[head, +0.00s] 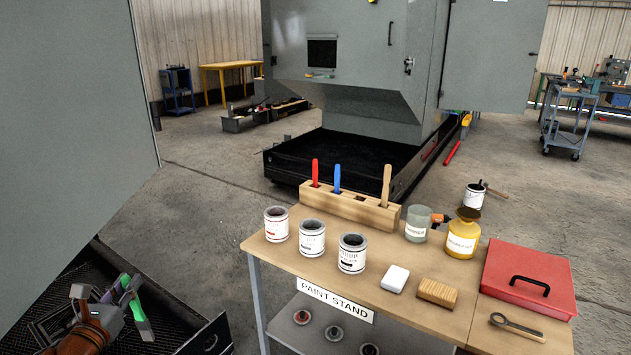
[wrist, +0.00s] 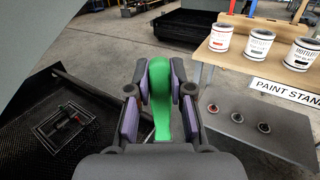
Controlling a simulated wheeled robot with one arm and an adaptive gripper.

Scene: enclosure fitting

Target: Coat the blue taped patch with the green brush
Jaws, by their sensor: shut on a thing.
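My gripper (head: 126,288) is at the lower left of the head view, above a black mesh tray. In the wrist view my gripper (wrist: 160,92) has its purple-padded fingers on both sides of the green brush (wrist: 161,100). It is shut on the brush's green handle. In the head view the green brush (head: 139,308) hangs tilted below the fingers; its bristles are hard to make out. No blue taped patch shows in either view.
A large grey panel (head: 70,130) rises close at left. The paint stand (head: 400,295) at right holds several cans, bottles, a red box (head: 530,275) and a wooden block (head: 350,207) with red, blue and wooden handles. Concrete floor (head: 215,215) lies clear between.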

